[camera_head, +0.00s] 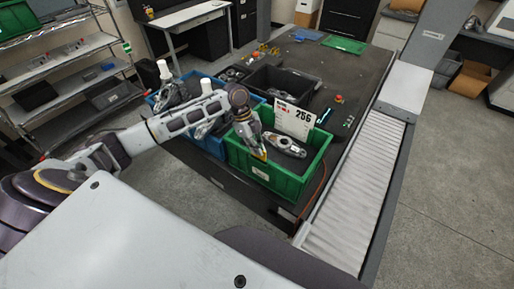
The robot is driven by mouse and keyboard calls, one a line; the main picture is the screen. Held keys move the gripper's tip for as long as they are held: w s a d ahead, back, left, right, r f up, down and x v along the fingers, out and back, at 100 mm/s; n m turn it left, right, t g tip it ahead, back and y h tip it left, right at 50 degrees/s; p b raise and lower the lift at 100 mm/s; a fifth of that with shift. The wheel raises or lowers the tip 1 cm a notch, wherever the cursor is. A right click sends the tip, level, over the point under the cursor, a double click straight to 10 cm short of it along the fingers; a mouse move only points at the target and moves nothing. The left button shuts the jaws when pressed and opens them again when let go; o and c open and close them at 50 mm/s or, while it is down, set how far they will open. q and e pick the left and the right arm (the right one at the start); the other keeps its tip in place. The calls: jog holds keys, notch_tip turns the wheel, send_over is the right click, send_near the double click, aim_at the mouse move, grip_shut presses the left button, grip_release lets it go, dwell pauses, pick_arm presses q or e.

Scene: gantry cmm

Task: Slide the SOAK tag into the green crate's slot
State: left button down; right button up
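The green crate (311,166) stands at the near end of the dark table, with a grey metal part (285,146) inside. A small pale patch (260,173) shows on its near wall; I cannot tell whether this is the slot. My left gripper (261,154) points down at the crate's near-left rim, with a yellowish bit at its fingertips. I cannot tell whether the fingers are shut or hold a tag. No lettering reading SOAK can be made out. A white card marked 256 (294,121) stands upright at the crate's back. My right gripper is out of view.
A blue crate (213,145) with metal parts stands left of the green one, partly behind my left arm. A black bin (285,83) sits behind. A light ribbed strip (360,190) runs along the table's right side. An orange cable (318,186) hangs near the crate's right.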

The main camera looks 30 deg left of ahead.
aim_at(259, 158)
pick_arm(q)
jog(key=shift+f, duration=1.6)
dwell(1.5)
jog(key=c, duration=1.6)
grip_release()
jog(key=shift+o, duration=0.2)
jog(key=shift+o, duration=1.2)
jog(key=shift+r, duration=0.3)
jog(key=shift+r+p, duration=0.45)
jog(key=shift+r, duration=2.55)
jog(key=shift+r, duration=0.25)
